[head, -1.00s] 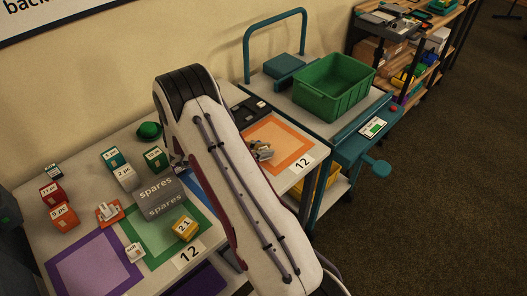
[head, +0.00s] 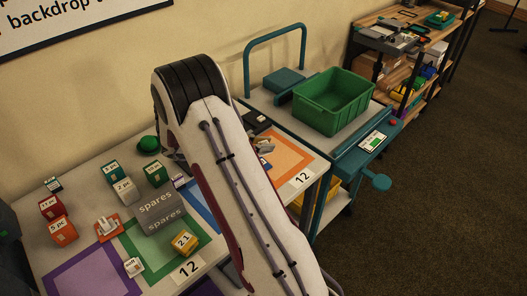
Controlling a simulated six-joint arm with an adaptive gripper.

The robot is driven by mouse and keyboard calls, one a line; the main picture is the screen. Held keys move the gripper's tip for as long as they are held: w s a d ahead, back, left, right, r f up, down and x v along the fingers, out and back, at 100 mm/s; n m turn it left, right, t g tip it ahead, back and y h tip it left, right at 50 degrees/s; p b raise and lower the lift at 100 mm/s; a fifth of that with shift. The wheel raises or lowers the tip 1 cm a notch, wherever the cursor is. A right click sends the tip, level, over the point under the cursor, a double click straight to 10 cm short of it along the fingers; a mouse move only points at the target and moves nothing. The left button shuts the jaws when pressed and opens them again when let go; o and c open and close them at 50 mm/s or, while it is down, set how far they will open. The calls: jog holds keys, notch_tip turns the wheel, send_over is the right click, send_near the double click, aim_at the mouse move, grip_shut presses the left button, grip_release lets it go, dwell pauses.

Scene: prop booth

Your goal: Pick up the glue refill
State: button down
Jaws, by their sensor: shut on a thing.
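My gripper (head: 264,146) shows just right of my arm, over the orange-bordered square (head: 293,155) on the table. It is shut on a small blue and white item (head: 264,163), which shows just below the fingers. The item is partly hidden by my arm and too small to read, so I cannot confirm from its label that it is the glue refill. It appears a little above the table.
A grey "spares" box (head: 158,207), a yellow box (head: 185,243) and several small labelled boxes stand on the table left of my arm. A green bin (head: 335,103) sits on the teal cart (head: 365,150) at the right.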

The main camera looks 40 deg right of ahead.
jog(key=shift+r, duration=0.6)
jog(key=shift+r, duration=0.15)
jog(key=shift+r+n+t, duration=0.3)
jog(key=shift+r, duration=0.15)
jog(key=shift+w+d+r+n+t+h, duration=0.1)
jog(key=shift+w+n+t+h, duration=0.1)
jog(key=shift+n+t, duration=0.15)
jog(key=shift+w+d+r+n+t+h, duration=0.1)
jog(key=shift+n+t+h, duration=0.15)
jog(key=shift+t, duration=0.1)
jog(key=shift+w+f+n+t, duration=0.15)
jog(key=shift+w+n+t, duration=0.25)
jog(key=shift+n+t, duration=0.2)
jog(key=shift+w+a+f+n+t, duration=0.15)
jog(key=shift+w+f+n+t, duration=0.45)
jog(key=shift+w+t, duration=0.2)
